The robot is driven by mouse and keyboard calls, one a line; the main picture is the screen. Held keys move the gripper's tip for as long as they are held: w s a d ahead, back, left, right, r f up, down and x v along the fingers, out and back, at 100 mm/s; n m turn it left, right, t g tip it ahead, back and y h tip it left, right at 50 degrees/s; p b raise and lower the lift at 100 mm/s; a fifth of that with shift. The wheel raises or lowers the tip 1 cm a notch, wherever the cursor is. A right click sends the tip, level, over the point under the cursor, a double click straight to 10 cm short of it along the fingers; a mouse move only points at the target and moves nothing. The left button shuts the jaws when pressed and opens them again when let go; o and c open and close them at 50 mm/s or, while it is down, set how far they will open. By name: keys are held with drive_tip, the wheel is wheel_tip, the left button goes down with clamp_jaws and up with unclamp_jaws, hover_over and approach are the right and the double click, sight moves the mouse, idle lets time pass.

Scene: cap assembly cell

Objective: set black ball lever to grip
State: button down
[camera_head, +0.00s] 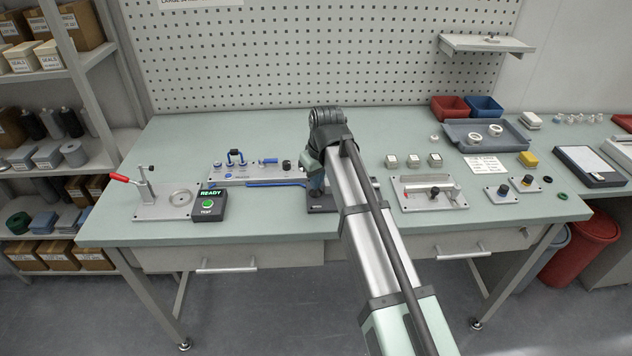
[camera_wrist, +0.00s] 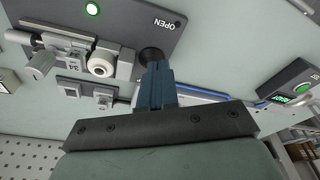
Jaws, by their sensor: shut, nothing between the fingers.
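The black ball (camera_wrist: 150,55) of the lever shows in the wrist view at the lower edge of a dark grey plate (camera_wrist: 130,22) marked OPEN. My gripper (camera_wrist: 158,66) is shut and empty, its blue fingers close together with tips right at the ball. I cannot tell whether they touch it. The word for grip is not readable. In the head view my gripper (camera_head: 316,188) is over the same dark plate (camera_head: 320,208), and my arm hides the lever there.
A clamp with a grey cylinder (camera_wrist: 40,66) and a white roller (camera_wrist: 100,66) is beside the ball. A READY box (camera_head: 209,205) and a red-handled toggle clamp (camera_head: 125,180) stand to the left. A grey fixture (camera_head: 430,192) lies to the right. The table's front strip is clear.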

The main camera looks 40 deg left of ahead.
drive_tip(key=shift+w+a, duration=0.3)
drive_tip(key=shift+d, duration=0.1)
drive_tip(key=shift+s+d, duration=0.65)
drive_tip(key=shift+s, duration=0.05)
wheel_tip(320, 180, up, 7)
idle(0.8)
idle(0.4)
